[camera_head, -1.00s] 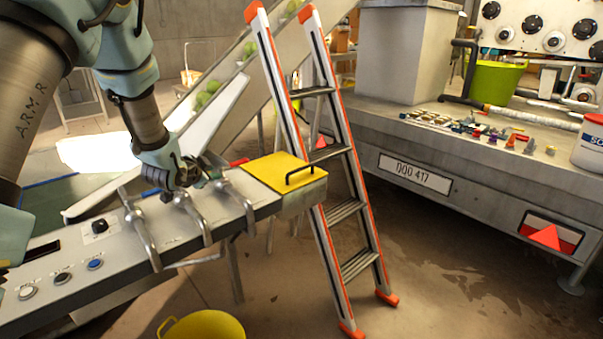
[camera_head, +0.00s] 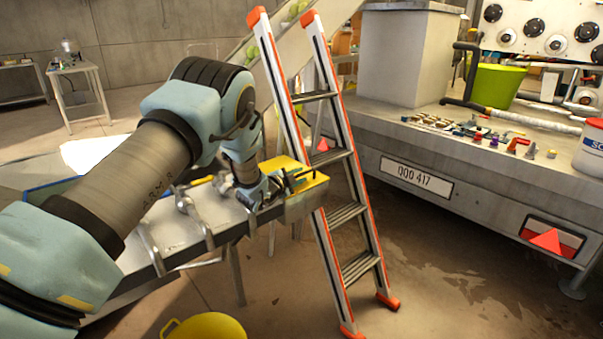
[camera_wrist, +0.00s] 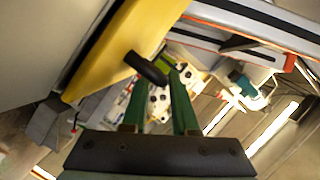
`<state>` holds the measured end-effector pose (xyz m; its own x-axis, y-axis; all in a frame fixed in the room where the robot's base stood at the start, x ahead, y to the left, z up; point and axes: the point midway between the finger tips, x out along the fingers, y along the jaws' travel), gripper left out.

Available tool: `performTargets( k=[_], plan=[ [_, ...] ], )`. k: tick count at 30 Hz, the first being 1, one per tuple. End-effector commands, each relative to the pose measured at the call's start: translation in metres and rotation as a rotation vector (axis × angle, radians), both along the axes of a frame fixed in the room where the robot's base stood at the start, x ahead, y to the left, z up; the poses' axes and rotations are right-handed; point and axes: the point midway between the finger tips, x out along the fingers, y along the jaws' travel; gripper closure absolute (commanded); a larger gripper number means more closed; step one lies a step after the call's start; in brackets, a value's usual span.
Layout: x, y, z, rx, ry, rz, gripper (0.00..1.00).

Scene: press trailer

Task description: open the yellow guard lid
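An orange and grey stepladder (camera_head: 345,200) stands close to the right of the lid. Metal bar handles (camera_head: 192,215) rise from the console to the left. A grey trailer (camera_head: 470,185) is at the right, and a yellow bucket (camera_head: 205,327) is on the floor.

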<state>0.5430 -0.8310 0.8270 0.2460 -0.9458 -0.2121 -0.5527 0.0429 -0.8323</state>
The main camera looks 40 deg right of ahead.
Motion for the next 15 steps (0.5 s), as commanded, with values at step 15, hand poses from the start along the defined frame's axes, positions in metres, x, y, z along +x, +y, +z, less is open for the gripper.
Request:
performTargets(
  k=[15],
  plan=[
    [0.005, -0.017, -0.004, 0.0, 0.002, 0.001, 0.73]
  ],
)
